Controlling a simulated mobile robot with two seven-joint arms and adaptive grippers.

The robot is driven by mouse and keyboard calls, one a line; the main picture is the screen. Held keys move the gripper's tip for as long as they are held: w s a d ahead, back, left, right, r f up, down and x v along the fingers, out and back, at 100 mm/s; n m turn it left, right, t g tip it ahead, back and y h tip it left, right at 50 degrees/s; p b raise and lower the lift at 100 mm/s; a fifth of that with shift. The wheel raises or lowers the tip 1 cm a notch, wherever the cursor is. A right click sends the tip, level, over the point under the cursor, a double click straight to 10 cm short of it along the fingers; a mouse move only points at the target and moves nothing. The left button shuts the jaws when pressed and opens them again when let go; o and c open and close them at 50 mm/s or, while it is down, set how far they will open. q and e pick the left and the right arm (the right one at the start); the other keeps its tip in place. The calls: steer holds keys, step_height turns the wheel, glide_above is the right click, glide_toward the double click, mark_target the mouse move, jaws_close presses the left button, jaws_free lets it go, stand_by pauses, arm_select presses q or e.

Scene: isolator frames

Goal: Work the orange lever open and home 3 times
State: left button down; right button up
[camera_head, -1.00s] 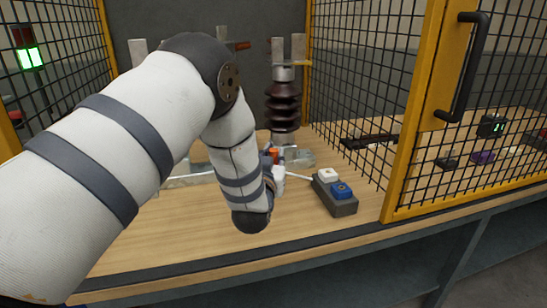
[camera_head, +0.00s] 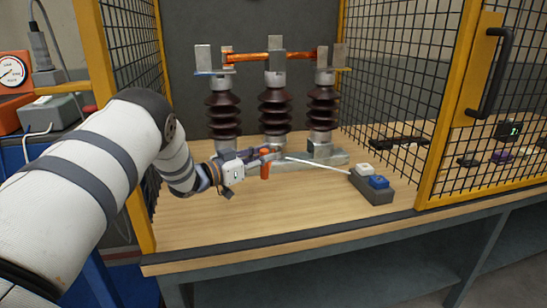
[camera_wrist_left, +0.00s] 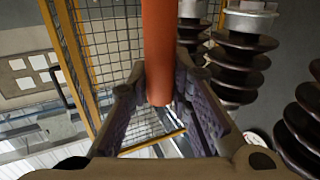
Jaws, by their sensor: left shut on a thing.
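The orange lever (camera_head: 265,171) is low in front of the isolator (camera_head: 273,108). In the left wrist view the orange lever (camera_wrist_left: 158,50) runs down between the two fingers. My left gripper (camera_head: 260,156) is shut on it, with a finger on each side. The isolator has three brown ribbed insulators. My right gripper is not in view.
A grey box with a white and a blue button (camera_head: 373,187) stands right of the lever, with a white cable. Mesh walls with yellow frames flank the bench (camera_head: 300,214). The bench front is clear.

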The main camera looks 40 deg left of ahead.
arm_select(q)
steer(key=shift+s+a, duration=0.3)
steer(key=shift+a, duration=0.5)
steer(key=shift+s+a, duration=0.3)
steer(key=shift+a, duration=0.45)
steer(key=c, duration=1.4)
jaws_free()
steer(key=shift+a, duration=0.15)
steer(key=shift+c, duration=0.2)
step_height(320, 180, up, 10)
